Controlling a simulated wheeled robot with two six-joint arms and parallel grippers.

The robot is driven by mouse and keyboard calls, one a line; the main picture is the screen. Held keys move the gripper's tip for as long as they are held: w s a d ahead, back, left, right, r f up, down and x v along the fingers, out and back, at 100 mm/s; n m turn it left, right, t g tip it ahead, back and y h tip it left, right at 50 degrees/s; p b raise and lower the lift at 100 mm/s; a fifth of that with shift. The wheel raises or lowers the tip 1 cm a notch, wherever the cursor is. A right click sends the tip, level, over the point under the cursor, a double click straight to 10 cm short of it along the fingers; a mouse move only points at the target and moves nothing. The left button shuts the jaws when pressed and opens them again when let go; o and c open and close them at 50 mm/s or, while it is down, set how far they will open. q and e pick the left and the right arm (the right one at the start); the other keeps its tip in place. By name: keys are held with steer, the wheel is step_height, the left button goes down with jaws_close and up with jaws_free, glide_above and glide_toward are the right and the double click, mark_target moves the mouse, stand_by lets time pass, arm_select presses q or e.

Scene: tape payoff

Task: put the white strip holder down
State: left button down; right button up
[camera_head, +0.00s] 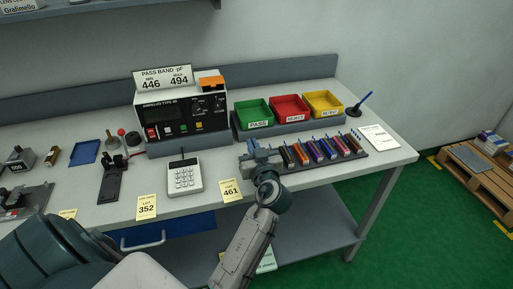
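My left gripper (256,150) is at the left end of a dark rack (350,157) on the bench, reached by my arm from below. Its fingers are small and partly merge with the things behind, so I cannot tell whether they are open or shut. The rack bears several coloured strip holders (317,152) side by side, in brown, orange, purple, blue and red tones. I cannot clearly make out a white strip holder; one at the gripper would be hidden or too small to tell. My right gripper is not in view.
Green (254,113), red (289,109) and yellow (323,104) bins stand behind the rack. A white card (379,138) lies right of the rack.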

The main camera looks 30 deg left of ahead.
arm_select(q)
steer(key=shift+w+r, duration=0.1)
steer(key=shift+w, duration=0.3)
steer(key=shift+w+p, duration=0.4)
steer(key=shift+w, duration=0.25)
step_height(320, 180, down, 3)
steer(key=shift+a+f, duration=0.1)
steer(key=shift+s+f, duration=0.1)
steer(key=shift+s, duration=0.05)
steer(key=shift+f, duration=0.2)
steer(key=c, duration=1.6)
jaws_free()
steer(key=shift+c, duration=0.2)
